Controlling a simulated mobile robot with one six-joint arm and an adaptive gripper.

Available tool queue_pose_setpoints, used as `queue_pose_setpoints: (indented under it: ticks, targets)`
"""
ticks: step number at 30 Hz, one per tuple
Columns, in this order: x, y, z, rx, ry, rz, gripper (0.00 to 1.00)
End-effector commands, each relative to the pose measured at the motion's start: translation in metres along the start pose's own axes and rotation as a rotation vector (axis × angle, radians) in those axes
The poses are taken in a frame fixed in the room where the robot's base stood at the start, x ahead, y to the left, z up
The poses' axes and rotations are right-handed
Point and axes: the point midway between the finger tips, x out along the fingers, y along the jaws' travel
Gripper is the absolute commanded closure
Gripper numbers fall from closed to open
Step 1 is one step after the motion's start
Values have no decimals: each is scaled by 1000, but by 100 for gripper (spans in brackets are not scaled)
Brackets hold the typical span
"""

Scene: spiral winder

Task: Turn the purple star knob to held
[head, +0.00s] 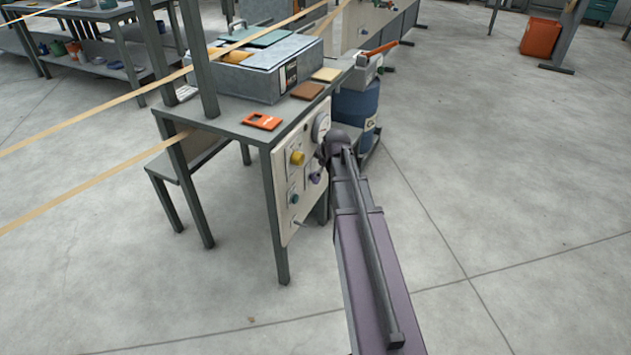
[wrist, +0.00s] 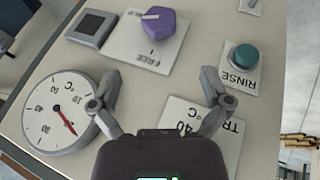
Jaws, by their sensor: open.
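The purple star knob (wrist: 160,26) sits on a pale plate (wrist: 122,48) on the panel, at the top of the wrist view. A light pointer mark on it points left in that view. The word FREE reads upside down on the plate; no held mark is clearly readable. In the head view the knob (head: 315,178) is small, on the table's front panel beside my arm. My gripper (wrist: 160,82) is open and empty, its fingers spread below the knob in the wrist view. In the head view my arm hides the fingers.
A round °C gauge (wrist: 58,115), a teal RINSE button (wrist: 244,57) and a dark square window (wrist: 91,28) surround the plate. A yellow knob (head: 297,158) is on the same panel (head: 283,226). A blue drum (head: 357,104) stands behind.

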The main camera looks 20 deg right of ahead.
Motion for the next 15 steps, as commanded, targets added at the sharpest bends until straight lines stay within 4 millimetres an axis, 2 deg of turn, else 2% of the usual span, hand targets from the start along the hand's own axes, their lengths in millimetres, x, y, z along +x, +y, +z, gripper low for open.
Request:
queue_pose_setpoints:
  ticks: [1, 15]
  targets:
    - [9, -1, 1, 0, 0, 0, 2]
    - [51, 0, 1, 1, 0, 0, 2]
